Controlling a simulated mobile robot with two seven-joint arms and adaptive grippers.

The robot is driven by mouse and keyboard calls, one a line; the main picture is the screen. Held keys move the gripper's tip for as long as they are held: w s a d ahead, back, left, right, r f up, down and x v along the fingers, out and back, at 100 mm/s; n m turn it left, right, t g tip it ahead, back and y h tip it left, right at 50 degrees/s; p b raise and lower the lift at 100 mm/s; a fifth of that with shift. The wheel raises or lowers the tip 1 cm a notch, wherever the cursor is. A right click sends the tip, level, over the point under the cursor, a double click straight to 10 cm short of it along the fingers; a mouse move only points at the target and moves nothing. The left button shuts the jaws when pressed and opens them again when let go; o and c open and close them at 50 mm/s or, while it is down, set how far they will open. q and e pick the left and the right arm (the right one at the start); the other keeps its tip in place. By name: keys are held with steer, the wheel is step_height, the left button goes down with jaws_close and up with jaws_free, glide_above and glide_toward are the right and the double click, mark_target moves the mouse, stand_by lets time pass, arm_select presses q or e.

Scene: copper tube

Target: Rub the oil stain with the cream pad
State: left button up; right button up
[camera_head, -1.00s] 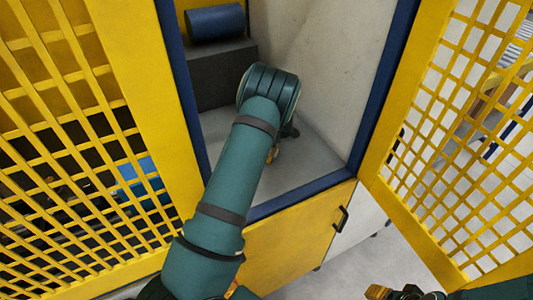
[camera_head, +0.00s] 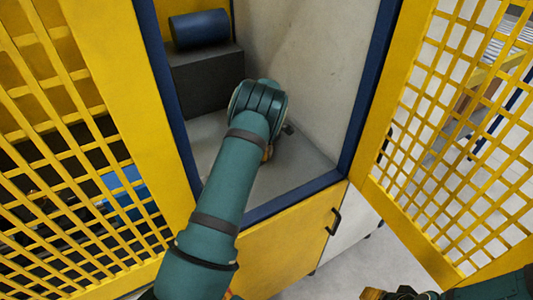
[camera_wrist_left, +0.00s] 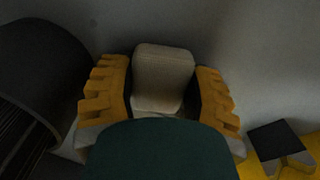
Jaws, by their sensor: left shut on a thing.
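My left arm reaches into the cabinet in the head view; its wrist hides most of the left gripper, with a bit of yellow finger (camera_head: 268,152) showing. In the left wrist view, the yellow fingers of my left gripper (camera_wrist_left: 165,85) are shut on the cream pad (camera_wrist_left: 163,72), a pale rounded block between them. I cannot tell whether the pad touches a surface. I cannot make out the oil stain in either view. Part of my right gripper (camera_head: 397,294) shows at the bottom edge, outside the cabinet; its fingers are too cut off to judge.
Yellow mesh doors (camera_head: 60,140) and (camera_head: 450,130) stand open either side of the blue-framed cabinet (camera_head: 362,110). A blue cylinder (camera_head: 199,29) lies on a dark block (camera_head: 207,80) at the back left. The grey cabinet floor (camera_head: 300,170) looks clear right of my arm.

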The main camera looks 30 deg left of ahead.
arm_select(q)
steer(key=shift+s+a, duration=0.35)
steer(key=shift+s, duration=0.4)
steer(key=shift+s+a, duration=0.35)
steer(key=shift+s, duration=0.35)
steer(key=shift+s+a+f, duration=0.1)
steer(key=shift+s+a, duration=0.25)
steer(key=shift+s, duration=0.3)
steer(key=shift+s+a, duration=0.3)
steer(key=shift+s, duration=0.4)
steer(key=shift+s+a+f, duration=0.1)
steer(key=shift+s+a, duration=0.25)
steer(key=shift+s, duration=0.3)
